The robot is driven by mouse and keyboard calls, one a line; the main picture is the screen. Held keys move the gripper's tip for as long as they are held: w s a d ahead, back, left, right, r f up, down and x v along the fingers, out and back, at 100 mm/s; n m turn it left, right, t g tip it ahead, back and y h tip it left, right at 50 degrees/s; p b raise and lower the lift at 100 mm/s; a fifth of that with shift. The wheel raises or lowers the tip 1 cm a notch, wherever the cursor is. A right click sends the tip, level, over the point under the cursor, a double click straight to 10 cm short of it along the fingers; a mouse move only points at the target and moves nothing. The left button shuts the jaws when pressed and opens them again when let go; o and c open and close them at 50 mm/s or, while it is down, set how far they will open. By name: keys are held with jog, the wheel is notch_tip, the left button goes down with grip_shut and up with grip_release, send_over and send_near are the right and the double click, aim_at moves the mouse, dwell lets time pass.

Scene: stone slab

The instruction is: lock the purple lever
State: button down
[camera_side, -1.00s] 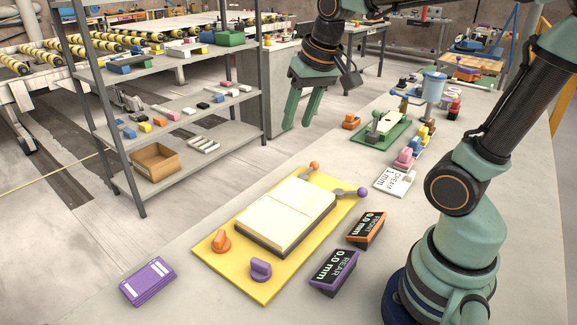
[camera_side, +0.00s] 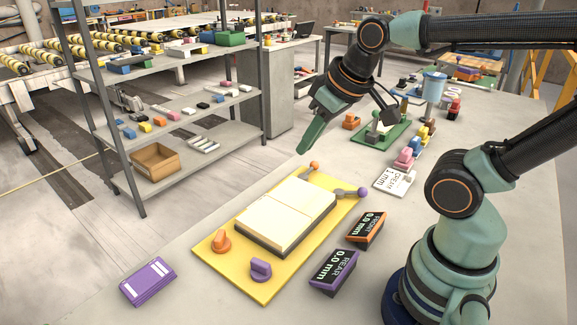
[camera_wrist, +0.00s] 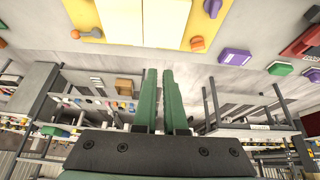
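The purple lever is a grey arm with a purple ball (camera_side: 362,192) at the back right corner of the yellow plate (camera_side: 215,248). Its arm reaches from the cream block towards the plate's right edge. A purple knob (camera_side: 261,268) stands at the plate's front. My gripper (camera_side: 302,150) hangs in the air behind and above the plate, touching nothing. In the wrist view my gripper (camera_wrist: 160,72) shows two green fingers with a narrow empty gap between them. That view shows part of the yellow plate (camera_wrist: 118,20) at the top; the purple ball is not in it.
An orange-ball lever (camera_side: 314,165) and an orange knob (camera_side: 221,241) are also on the plate. Front (camera_side: 366,230) and rear (camera_side: 334,272) displays read 0.0 mm. A purple card stack (camera_side: 147,281) lies front left. A green board (camera_side: 380,133) and a white card (camera_side: 394,181) lie beyond.

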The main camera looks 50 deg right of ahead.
jog(key=d, duration=0.1)
jog(key=n+g+y, duration=0.2)
jog(key=n+g, duration=0.6)
jog(key=n, duration=1.6)
send_over(351, 192)
jog(key=s+d, duration=0.2)
notch_tip(351, 192, down, 13)
jog(key=shift+d+f+n, duration=0.2)
jog(key=shift+d+n, duration=0.1)
jog(key=x, duration=0.6)
jog(key=a+x, duration=0.1)
jog(key=x, duration=0.3)
jog(key=shift+w, duration=0.2)
